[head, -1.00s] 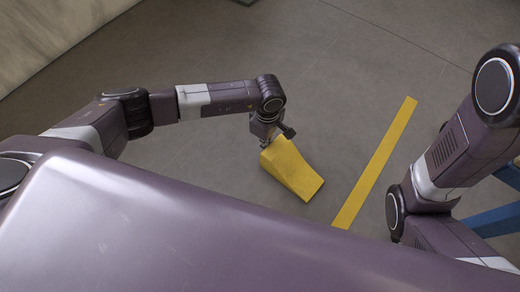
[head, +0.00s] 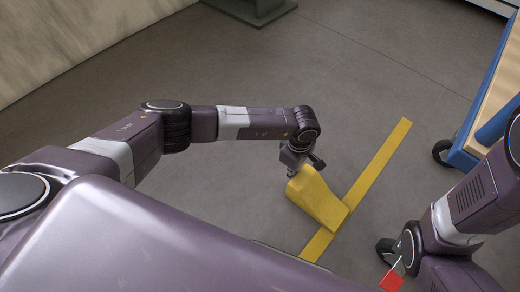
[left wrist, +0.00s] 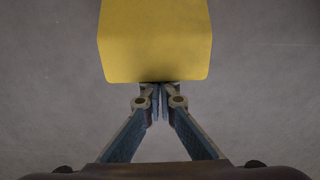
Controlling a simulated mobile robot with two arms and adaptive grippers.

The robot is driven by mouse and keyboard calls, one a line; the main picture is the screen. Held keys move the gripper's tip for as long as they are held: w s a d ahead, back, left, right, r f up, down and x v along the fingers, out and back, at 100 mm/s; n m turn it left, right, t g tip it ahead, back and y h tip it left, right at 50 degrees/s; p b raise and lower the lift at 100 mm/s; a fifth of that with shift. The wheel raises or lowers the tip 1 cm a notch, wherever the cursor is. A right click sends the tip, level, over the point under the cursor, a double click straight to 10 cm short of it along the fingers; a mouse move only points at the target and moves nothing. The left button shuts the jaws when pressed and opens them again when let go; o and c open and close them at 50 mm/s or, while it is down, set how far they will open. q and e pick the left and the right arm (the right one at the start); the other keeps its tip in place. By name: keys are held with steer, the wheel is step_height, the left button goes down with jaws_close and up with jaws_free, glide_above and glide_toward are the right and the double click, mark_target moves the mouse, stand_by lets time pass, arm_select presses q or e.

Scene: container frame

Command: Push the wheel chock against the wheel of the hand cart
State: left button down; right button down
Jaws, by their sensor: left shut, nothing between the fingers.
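The yellow wheel chock (head: 318,200) lies on the floor, its right end over the yellow floor line. My left gripper (head: 291,174) is at the chock's back end. In the left wrist view, the left gripper's fingertips (left wrist: 160,88) are shut and empty, at the near face of the chock (left wrist: 155,40); whether they touch it is hard to tell. The hand cart (head: 468,135) stands at the right, blue with a wood-coloured deck.
The yellow floor line (head: 380,163) runs diagonally between the chock and the cart. Grey floor between the line and the cart is clear. A pale wall (head: 60,45) is at the left.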

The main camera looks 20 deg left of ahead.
mark_target(328, 206)
arm_select(q)
steer(key=s+d, duration=0.1)
steer(key=d, duration=0.3)
steer(key=s+d, duration=0.2)
steer(key=d, duration=0.3)
steer(key=s+d, duration=0.2)
steer(key=d, duration=0.3)
steer(key=shift+b, duration=0.4)
steer(key=shift+a, duration=0.1)
